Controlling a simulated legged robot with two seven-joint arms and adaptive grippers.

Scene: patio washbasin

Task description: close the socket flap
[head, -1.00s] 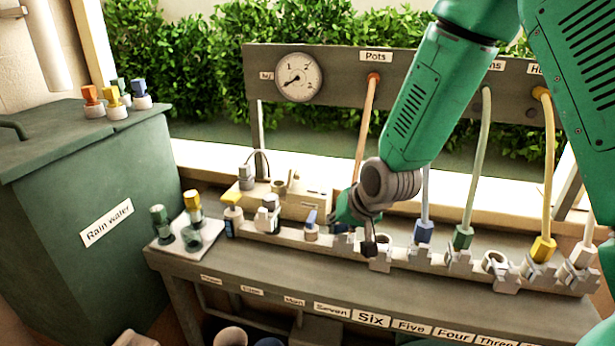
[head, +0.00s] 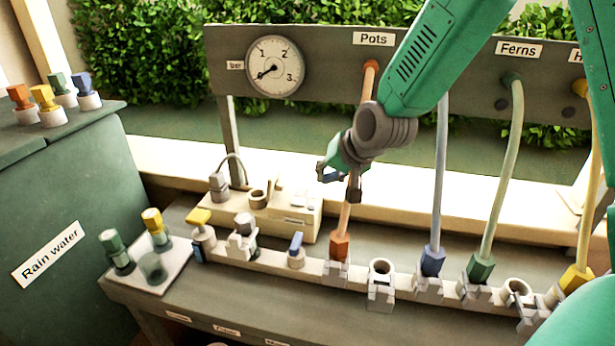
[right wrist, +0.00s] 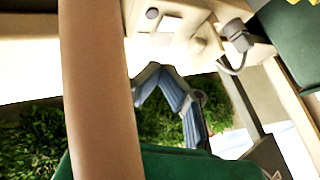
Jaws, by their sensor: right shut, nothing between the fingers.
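A cream box (head: 297,228) stands behind the rail, with a grey plug and cable (head: 218,185) at its left and a round socket (head: 258,198) beside it. A small cream piece (head: 276,186) stands up by this socket; it may be the flap, but it is too small to be sure. The box top (right wrist: 185,35) also shows in the right wrist view. My right gripper (head: 338,182) is shut and empty, in the air right of and above the box, by the orange hose (head: 342,215). Its fingers (right wrist: 152,72) point toward the box. My left gripper is out of view.
The orange hose (right wrist: 98,90) crosses close before the wrist camera. Blue (head: 440,180) and pale green (head: 508,160) hoses hang to the right. The rail (head: 320,268) holds several fittings. A gauge (head: 275,66) is on the back board.

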